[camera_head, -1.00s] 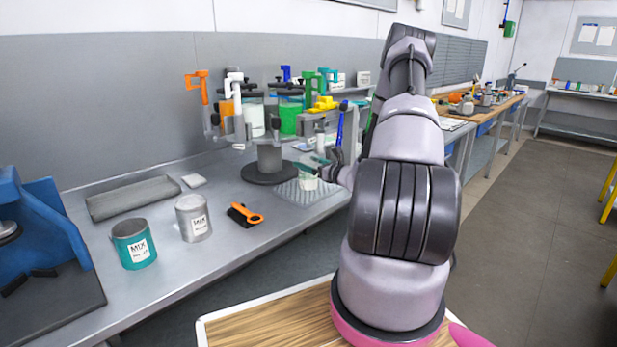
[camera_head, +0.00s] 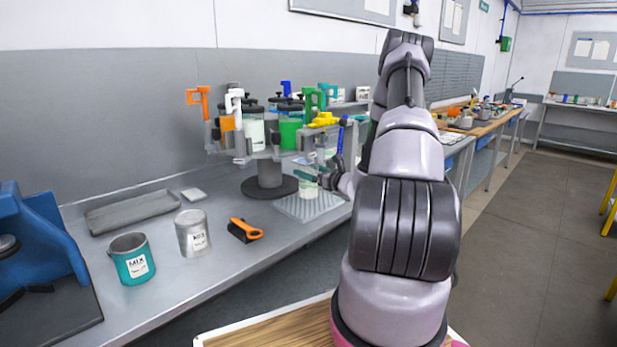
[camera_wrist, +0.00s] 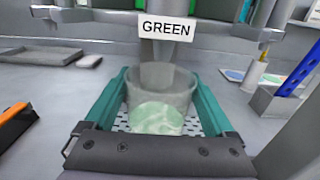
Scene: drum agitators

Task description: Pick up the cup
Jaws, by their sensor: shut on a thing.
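The cup (camera_wrist: 161,98) is a small translucent beaker with pale green content low inside. In the wrist view it stands upright between the two teal fingers of my gripper (camera_wrist: 163,80), which touch its sides. My gripper is shut on the cup. In the head view the cup (camera_head: 308,183) and gripper (camera_head: 316,177) are small, over the far part of a perforated drip tray (camera_head: 322,212). The cup seems a little above the tray. A grey spout with a GREEN label (camera_wrist: 167,28) hangs just behind and above the cup.
The drum dispenser (camera_head: 269,172) with coloured handles stands right behind the gripper.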

